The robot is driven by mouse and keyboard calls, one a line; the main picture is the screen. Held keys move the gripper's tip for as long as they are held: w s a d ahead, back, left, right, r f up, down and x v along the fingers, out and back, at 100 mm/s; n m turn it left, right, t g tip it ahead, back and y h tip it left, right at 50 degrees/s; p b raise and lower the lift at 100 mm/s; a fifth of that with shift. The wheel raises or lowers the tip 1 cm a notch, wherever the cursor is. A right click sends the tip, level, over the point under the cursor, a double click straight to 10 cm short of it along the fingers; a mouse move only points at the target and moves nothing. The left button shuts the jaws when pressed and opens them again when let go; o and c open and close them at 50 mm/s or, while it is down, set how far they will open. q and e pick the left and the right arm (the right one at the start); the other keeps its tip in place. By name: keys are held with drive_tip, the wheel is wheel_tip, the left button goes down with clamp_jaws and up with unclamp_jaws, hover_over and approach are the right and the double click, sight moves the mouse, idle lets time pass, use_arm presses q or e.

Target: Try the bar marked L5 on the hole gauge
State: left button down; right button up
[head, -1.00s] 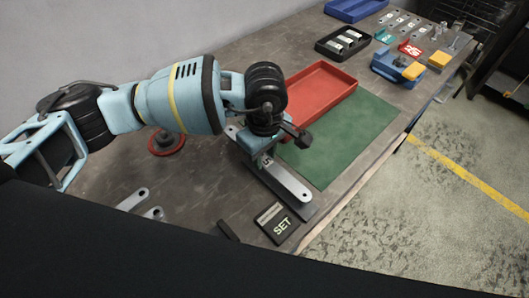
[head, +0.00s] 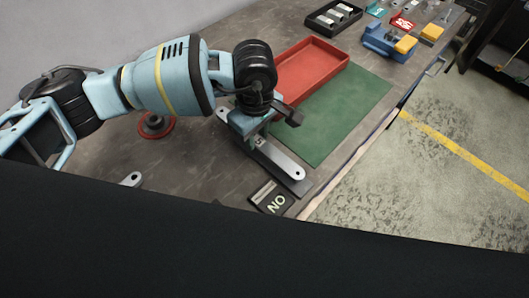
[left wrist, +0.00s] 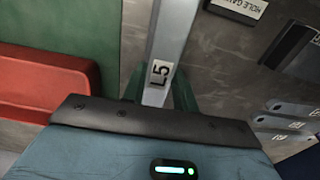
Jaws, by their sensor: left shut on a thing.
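The L5 bar (head: 281,160) is a flat pale metal strip with a hole at its near end. My right gripper is not in view.
A green mat (head: 335,115) and a red tray (head: 318,72) lie right of and behind the gauge. A red round piece (head: 156,126) and another bar's end (head: 132,180) are to the left. A black tray (head: 333,16) and blue fixture (head: 388,42) stand farther back.

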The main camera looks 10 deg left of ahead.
use_arm(q)
drive_tip(key=shift+f, duration=0.1)
idle(0.5)
drive_tip(key=c, duration=1)
unclamp_jaws()
wheel_tip(320, 180, up, 8)
drive_tip(key=shift+f, duration=0.1)
drive_tip(key=shift+s+d, duration=0.1)
